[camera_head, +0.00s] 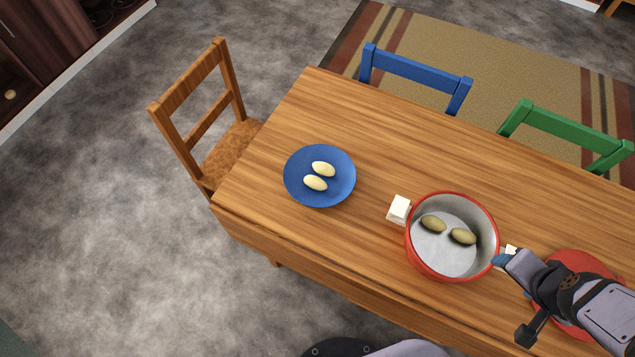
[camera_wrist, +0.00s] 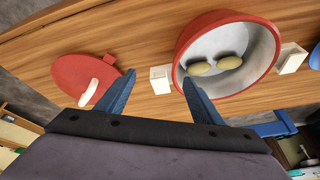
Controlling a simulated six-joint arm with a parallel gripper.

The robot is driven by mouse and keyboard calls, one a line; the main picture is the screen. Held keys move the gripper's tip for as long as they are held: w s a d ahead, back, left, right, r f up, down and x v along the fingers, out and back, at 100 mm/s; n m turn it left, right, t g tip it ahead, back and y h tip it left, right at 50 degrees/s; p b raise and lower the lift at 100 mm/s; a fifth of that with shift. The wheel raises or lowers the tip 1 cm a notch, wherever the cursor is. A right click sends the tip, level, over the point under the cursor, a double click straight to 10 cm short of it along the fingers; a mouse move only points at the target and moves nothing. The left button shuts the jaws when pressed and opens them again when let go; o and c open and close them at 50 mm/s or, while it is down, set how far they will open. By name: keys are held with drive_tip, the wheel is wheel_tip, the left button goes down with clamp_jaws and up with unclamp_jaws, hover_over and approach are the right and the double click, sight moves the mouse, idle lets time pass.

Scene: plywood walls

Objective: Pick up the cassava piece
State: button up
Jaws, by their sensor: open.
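Two pale yellow oval pieces (camera_head: 319,176) lie on a blue plate (camera_head: 292,190) on the table. Two darker, brownish oval pieces (camera_head: 448,230) lie inside a red pot (camera_head: 412,265) with a pale interior; they also show in the wrist view (camera_wrist: 214,65). I cannot tell which of these is the cassava. My gripper (camera_head: 502,260) is beside the pot's right side, open and empty. In the wrist view its blue fingers (camera_wrist: 160,98) are apart, with a white block at the pot's side (camera_wrist: 161,80) showing between them.
A red lid (camera_head: 580,262) with a pale handle (camera_wrist: 88,92) lies right of the pot, partly under my arm. Another white block (camera_head: 399,209) is at the pot's left side. Wooden, blue and green chairs stand around the table.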

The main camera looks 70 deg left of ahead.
sight(316, 188)
drive_tip(key=s+a+f+n+t+y+b, duration=0.1)
drive_tip(key=s+a+n+y, duration=0.15)
drive_tip(key=a, duration=0.65)
drive_tip(key=s+a+f+n+y, duration=0.15)
drive_tip(key=s+a, duration=0.25)
drive_tip(key=a, duration=0.4)
drive_tip(key=s+a+f+n+t+y+b, duration=0.15)
drive_tip(key=s+a, duration=0.25)
drive_tip(key=a, duration=0.5)
drive_tip(key=s+a+f+n+y, duration=0.1)
drive_tip(key=s+f, duration=0.1)
drive_tip(key=s, duration=0.5)
drive_tip(key=s+a+f+n+g+y+b, duration=0.1)
drive_tip(key=s+a, duration=0.1)
drive_tip(key=s, duration=0.5)
drive_tip(key=s+a+f+n+y, duration=0.1)
drive_tip(key=s+a+f, duration=0.1)
drive_tip(key=s, duration=0.5)
drive_tip(key=shift+s+a+f+n+g+b, duration=0.2)
drive_tip(key=shift+s+f+n+g+b, duration=0.1)
drive_tip(key=shift+f+g+b, duration=0.1)
drive_tip(key=shift+p+x, duration=0.9)
drive_tip(key=shift+x, duration=2)
drive_tip(key=shift+w+a+f, duration=0.3)
drive_tip(key=shift+a+f, duration=0.05)
drive_tip(key=shift+a, duration=0.15)
